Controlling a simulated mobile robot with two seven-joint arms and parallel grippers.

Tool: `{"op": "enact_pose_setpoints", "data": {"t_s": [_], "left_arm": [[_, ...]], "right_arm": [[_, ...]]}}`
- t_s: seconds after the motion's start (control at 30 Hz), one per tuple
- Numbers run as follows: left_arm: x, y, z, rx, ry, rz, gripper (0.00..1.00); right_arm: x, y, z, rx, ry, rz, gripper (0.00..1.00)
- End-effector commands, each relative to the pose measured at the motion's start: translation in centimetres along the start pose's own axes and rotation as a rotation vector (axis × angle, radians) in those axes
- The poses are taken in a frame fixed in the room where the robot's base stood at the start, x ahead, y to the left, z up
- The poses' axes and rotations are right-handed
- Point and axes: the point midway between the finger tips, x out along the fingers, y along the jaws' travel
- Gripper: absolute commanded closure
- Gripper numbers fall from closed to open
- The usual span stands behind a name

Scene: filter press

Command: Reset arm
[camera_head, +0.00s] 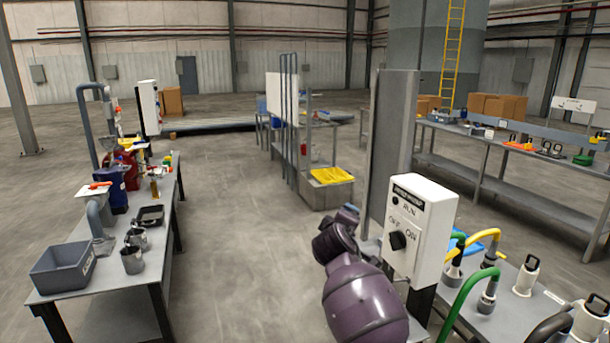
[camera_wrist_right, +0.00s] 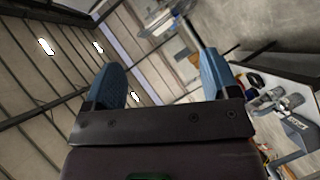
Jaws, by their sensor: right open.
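My right gripper (camera_wrist_right: 164,82) shows in the right wrist view with its two blue fingers spread wide apart. Nothing is between the fingers; ceiling beams and wall show behind them. In the head view, a purple arm of mine rises from the bottom middle, and the blue-tipped gripper end (camera_head: 347,214) is at its top, left of the white control box (camera_head: 421,228). The box carries a black OFF/ON knob (camera_head: 398,241). The gripper end appears apart from the knob, though depth is hard to judge. My left gripper is not in view.
A workbench (camera_head: 85,312) with a grey bin (camera_head: 64,270), metal cups and bottles stands left. A table with green and yellow hoses (camera_head: 470,300) is at the lower right, close to the box. A grey post (camera_head: 393,150) stands behind the box. The floor between the benches is clear.

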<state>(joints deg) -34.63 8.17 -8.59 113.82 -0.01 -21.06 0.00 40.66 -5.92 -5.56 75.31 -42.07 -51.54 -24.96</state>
Motion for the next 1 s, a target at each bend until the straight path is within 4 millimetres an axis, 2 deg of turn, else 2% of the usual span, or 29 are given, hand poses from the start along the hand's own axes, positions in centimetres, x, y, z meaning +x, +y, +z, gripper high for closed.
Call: {"op": "enact_pose_setpoints", "data": {"t_s": [0.27, 0.5, 0.8, 1.0], "left_arm": [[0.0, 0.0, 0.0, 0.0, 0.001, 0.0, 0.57], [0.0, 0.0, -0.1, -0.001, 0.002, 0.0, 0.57], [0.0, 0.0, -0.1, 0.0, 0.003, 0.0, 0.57], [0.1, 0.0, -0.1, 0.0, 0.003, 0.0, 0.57]], "right_arm": [[-2.6, -3.2, 5.6, 0.431, 0.212, -0.071, 0.19], [-6.7, -6.8, 12.6, 0.728, 0.3, -0.139, 0.19], [-13.2, -11.5, 21.9, 0.95, 0.292, -0.207, 0.19], [-18.2, -15.2, 28.3, 1.001, 0.211, -0.253, 0.19]]}}
